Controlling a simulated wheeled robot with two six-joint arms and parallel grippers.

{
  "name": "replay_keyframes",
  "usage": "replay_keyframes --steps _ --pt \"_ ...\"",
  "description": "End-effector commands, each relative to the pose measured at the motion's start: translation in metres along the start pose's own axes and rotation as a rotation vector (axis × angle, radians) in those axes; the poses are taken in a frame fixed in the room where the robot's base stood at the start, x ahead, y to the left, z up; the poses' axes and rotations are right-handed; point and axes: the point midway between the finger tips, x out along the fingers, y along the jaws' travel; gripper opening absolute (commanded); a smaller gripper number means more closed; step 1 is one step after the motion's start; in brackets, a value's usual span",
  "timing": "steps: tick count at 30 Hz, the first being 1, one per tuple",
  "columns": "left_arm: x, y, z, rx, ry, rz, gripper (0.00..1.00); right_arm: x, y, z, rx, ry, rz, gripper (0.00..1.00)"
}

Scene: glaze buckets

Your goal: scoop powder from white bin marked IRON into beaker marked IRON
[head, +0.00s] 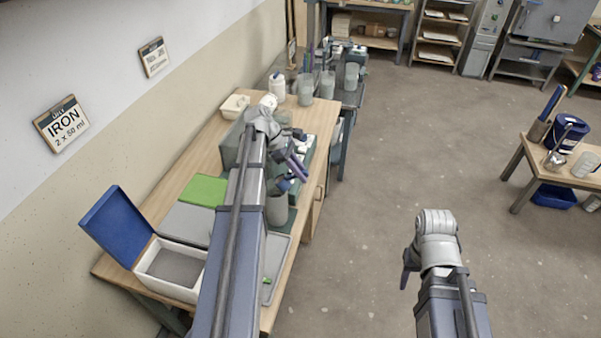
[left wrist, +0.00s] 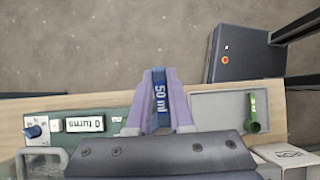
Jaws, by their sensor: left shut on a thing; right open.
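A white bin (head: 166,289) with its blue lid (head: 117,226) raised stands at the near end of the bench. Grey powder (head: 176,267) lies in it; no name is readable on it in the head view. My left gripper (head: 298,168) is over the bench's right side, beyond the bin. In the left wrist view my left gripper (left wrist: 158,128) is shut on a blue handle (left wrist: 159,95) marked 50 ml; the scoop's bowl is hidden. A grey-green beaker (head: 277,210) stands at the bench's right edge, its marking unreadable. My right gripper (head: 406,270) is open and empty above the floor.
A wall sign (head: 61,124) reads IRON, 2 x 50 ml. A grey tray (left wrist: 208,104) holds a green scoop (left wrist: 253,112). A green device with a counter (left wrist: 85,124) reading 0 turns is beside it. Containers crowd the bench's far end.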

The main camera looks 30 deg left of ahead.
Motion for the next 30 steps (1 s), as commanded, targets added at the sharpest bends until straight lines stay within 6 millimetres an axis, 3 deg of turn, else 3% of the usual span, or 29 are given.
replay_keyframes --steps 11,30 --pt "-0.001 0.000 -0.001 -0.001 -0.014 0.000 0.00 0.001 0.000 0.000 0.000 0.000 0.000 0.50" --pt "-0.025 0.001 -0.005 -0.001 -0.231 0.000 0.00 0.015 -0.002 -0.001 0.000 0.000 0.000 0.50"
